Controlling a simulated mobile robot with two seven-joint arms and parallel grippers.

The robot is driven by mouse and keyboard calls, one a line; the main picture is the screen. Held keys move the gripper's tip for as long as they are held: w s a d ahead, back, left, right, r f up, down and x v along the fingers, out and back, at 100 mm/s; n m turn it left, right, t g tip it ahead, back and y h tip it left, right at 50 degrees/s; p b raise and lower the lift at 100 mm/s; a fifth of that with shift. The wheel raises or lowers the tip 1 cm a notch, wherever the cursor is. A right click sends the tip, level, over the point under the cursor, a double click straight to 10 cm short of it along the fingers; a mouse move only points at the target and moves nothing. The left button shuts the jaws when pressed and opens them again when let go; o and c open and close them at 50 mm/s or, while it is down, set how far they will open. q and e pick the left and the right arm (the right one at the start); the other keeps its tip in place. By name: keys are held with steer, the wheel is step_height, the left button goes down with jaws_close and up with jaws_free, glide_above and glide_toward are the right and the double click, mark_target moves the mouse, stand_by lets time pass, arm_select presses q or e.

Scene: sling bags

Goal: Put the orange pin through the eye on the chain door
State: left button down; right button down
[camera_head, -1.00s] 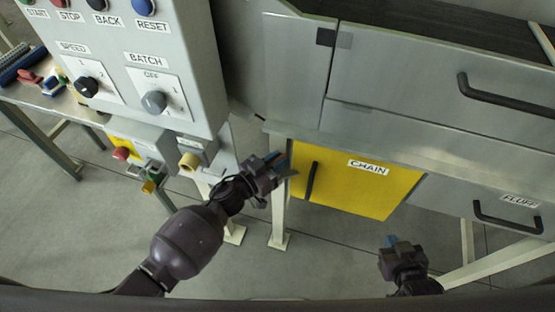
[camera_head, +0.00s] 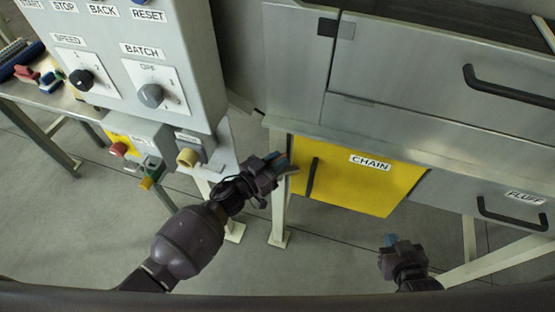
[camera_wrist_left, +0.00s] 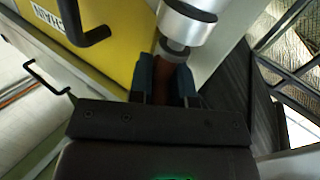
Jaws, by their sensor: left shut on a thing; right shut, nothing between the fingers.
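The yellow chain door (camera_head: 375,185) hangs under the grey cabinet, its CHAIN label facing up, with a black handle (camera_head: 312,177) at its left side. My left gripper (camera_head: 281,166) is at the door's left edge. In the left wrist view its fingers (camera_wrist_left: 166,82) are shut on the orange pin (camera_wrist_left: 164,72), which looks dark brownish in shadow. The pin's far end is close to a grey metal cylinder (camera_wrist_left: 187,25); I cannot tell whether it enters it. The eye is not clearly visible. My right gripper (camera_head: 391,241) is shut and empty, low in front of the door.
A white table leg (camera_head: 278,215) stands just below my left gripper. A control box (camera_head: 130,75) with knobs and a smaller box with red and yellow buttons (camera_head: 118,149) are to the left. The FLUFF drawer (camera_head: 480,200) is to the right. Open floor lies in front.

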arm_select(q)
steer(key=shift+f, duration=0.3)
steer(key=shift+f+b, duration=0.15)
steer(key=shift+b, duration=0.15)
steer(key=c, duration=1)
jaws_free()
steer(key=shift+a, duration=0.1)
steer(key=v, duration=1)
steer(key=shift+s+a+p, duration=0.2)
steer(key=shift+s+p, duration=0.05)
steer(key=shift+p, duration=0.05)
